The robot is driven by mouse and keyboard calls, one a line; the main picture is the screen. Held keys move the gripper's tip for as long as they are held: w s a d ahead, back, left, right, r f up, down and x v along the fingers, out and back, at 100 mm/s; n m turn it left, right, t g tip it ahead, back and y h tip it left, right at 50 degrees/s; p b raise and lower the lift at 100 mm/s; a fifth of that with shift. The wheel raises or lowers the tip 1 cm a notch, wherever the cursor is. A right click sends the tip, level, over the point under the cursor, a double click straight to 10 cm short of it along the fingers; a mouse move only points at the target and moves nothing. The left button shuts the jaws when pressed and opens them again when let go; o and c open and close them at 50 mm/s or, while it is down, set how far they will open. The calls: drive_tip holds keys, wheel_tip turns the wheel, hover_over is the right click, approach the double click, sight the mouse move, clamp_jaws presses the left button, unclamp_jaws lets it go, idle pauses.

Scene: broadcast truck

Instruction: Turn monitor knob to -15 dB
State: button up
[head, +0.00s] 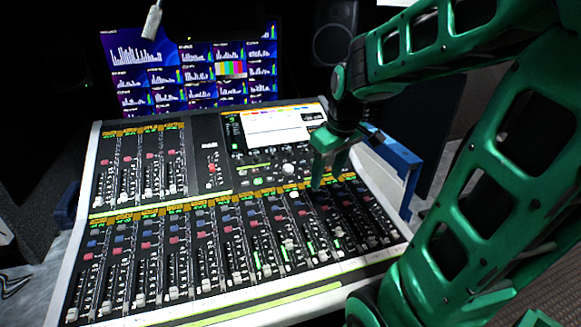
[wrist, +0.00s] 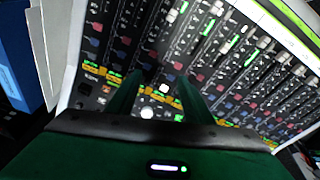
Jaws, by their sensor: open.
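The mixing console (head: 210,222) fills the middle of the head view. A round, light-coloured knob (head: 289,169) sits below its screen; I cannot tell for sure that it is the monitor knob, and no dB marking is readable. My green gripper (head: 328,172) hangs over the console just right of this knob, apart from it in the picture. In the wrist view my gripper (wrist: 158,92) shows two separated green fingers pointing at the panel, with nothing held. A round white knob (wrist: 147,112) and a smaller white one (wrist: 164,88) show between the fingers.
The console screen (head: 275,128) stands behind the knob area. Rows of faders and coloured buttons lie in front. A bank of monitors (head: 190,75), a speaker (head: 335,44) and a hanging microphone (head: 153,20) are behind. A blue frame (head: 398,158) stands at the console's right edge.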

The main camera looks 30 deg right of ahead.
sight(289, 168)
drive_tip(key=w+n+t, duration=0.2)
drive_tip(key=w+n, duration=0.4)
drive_tip(key=w, duration=0.8)
drive_tip(key=x, duration=0.6)
drive_tip(key=d+x, duration=0.1)
drive_tip(key=x, duration=0.3)
drive_tip(key=shift+w+r, duration=0.2)
drive_tip(key=shift+w, duration=0.15)
